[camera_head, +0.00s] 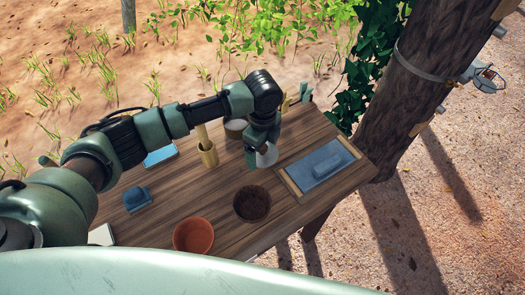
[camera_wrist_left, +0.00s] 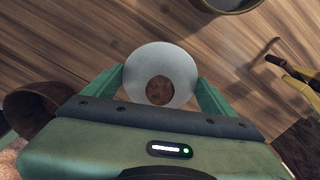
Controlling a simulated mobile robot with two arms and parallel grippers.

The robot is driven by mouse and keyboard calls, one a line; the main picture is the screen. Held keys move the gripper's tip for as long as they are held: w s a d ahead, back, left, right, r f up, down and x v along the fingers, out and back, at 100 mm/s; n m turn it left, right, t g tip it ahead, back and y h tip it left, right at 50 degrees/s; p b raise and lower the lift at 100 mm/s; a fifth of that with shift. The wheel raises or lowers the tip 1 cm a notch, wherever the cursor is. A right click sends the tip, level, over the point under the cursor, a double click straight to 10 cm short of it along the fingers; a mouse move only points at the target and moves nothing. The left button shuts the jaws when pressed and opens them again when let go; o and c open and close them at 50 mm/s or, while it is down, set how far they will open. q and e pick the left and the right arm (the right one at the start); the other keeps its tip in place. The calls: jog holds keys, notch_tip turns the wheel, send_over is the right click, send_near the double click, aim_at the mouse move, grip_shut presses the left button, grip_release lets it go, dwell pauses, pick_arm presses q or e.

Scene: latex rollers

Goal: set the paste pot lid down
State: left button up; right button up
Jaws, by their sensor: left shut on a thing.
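My left gripper (camera_head: 264,155) is shut on the paste pot lid (camera_head: 268,156) above the right half of the wooden table. In the left wrist view the lid (camera_wrist_left: 160,73) is a pale grey disc with a round brown centre, and the green fingers of the gripper (camera_wrist_left: 160,82) press on its two sides. I cannot tell whether it touches the table. A round pot (camera_head: 235,129) stands behind my wrist, partly hidden by it; its edge also shows at the top of the left wrist view (camera_wrist_left: 232,4). My right gripper is not in view.
A dark brown bowl (camera_head: 252,204) and a terracotta pot (camera_head: 193,237) stand in front. A framed tray (camera_head: 291,184) with a blue-grey slab lies right. A bamboo holder (camera_head: 208,156), a blue block (camera_head: 137,198) and a blue sheet (camera_head: 160,156) are left. Bare wood (camera_head: 218,185) lies between.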

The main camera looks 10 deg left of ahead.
pick_arm(q)
jog(key=shift+f, duration=0.65)
jog(key=shift+f, duration=0.2)
jog(key=o, duration=1.4)
jog(key=shift+r, duration=0.15)
notch_tip(320, 180, up, 12)
jog(key=shift+r+b, duration=0.1)
jog(key=shift+b, duration=0.25)
